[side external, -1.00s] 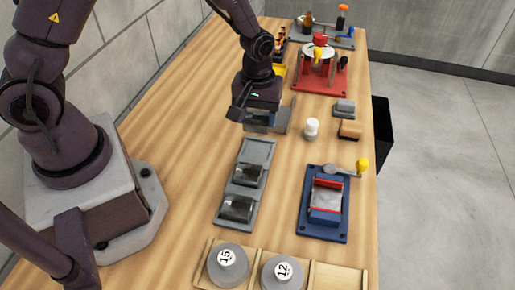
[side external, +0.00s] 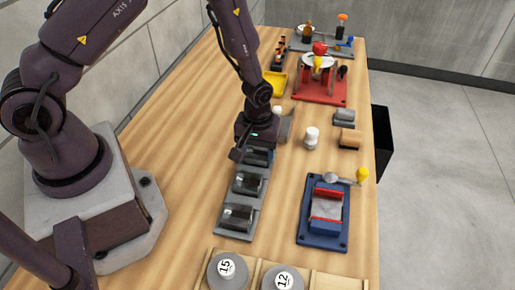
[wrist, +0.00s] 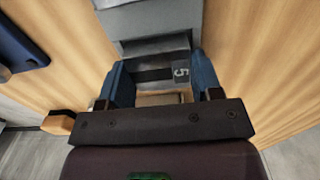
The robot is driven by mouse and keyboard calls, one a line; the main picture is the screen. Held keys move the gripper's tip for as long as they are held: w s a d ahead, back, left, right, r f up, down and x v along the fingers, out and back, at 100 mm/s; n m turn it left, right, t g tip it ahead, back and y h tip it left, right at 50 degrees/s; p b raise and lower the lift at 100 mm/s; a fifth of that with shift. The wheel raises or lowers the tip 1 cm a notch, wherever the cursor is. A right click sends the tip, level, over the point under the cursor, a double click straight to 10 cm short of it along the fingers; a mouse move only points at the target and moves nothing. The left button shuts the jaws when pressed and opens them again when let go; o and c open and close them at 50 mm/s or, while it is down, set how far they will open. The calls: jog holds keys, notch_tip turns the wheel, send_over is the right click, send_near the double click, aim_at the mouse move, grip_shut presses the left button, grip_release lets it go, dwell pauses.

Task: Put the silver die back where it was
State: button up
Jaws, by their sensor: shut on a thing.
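My gripper (side external: 257,156) is at the far end of the grey rack (side external: 230,234) in the side view, over its far slot. In the wrist view, my gripper (wrist: 163,82) has its two blue-grey fingers shut on the silver die (wrist: 160,62), a metal block with a dark band and a label that looks like a 5. The rack (wrist: 155,15) shows just beyond the die. Two dark, shiny dies (side external: 247,184) sit in the nearer slots. The die's underside is hidden, so I cannot tell whether it touches the slot.
A white-capped bottle (side external: 311,138), a brown-topped block (side external: 350,139) and a grey block (side external: 344,117) stand to the right. A blue press with a yellow-knobbed lever (side external: 322,212) is at the front right. A wooden tray holds numbered round weights (side external: 228,269) at the front.

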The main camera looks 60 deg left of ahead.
jog(key=o, duration=1.2)
jog(key=shift+f, duration=0.1)
notch_tip(320, 180, up, 12)
notch_tip(320, 180, up, 15)
jog(key=m+t, duration=0.3)
jog(key=m, duration=0.1)
send_over(258, 152)
jog(key=s, duration=0.6)
jog(key=shift+s+a+r+m+t, duration=0.25)
jog(key=shift+s+r+m+t, duration=0.2)
jog(key=shift+s+r+m, duration=0.9)
jog(key=shift+s+a+r+m+t, duration=0.3)
jog(key=shift+s+r, duration=0.7)
jog(key=shift+s, duration=0.95)
jog(key=shift+s+a+r+m+t, duration=0.15)
jog(key=shift+s+r+m+t, duration=0.4)
jog(key=shift+s+r+m, duration=0.8)
jog(key=shift+s+f+n, duration=0.2)
jog(key=shift+s+n, duration=0.1)
jog(key=shift+n, duration=0.2)
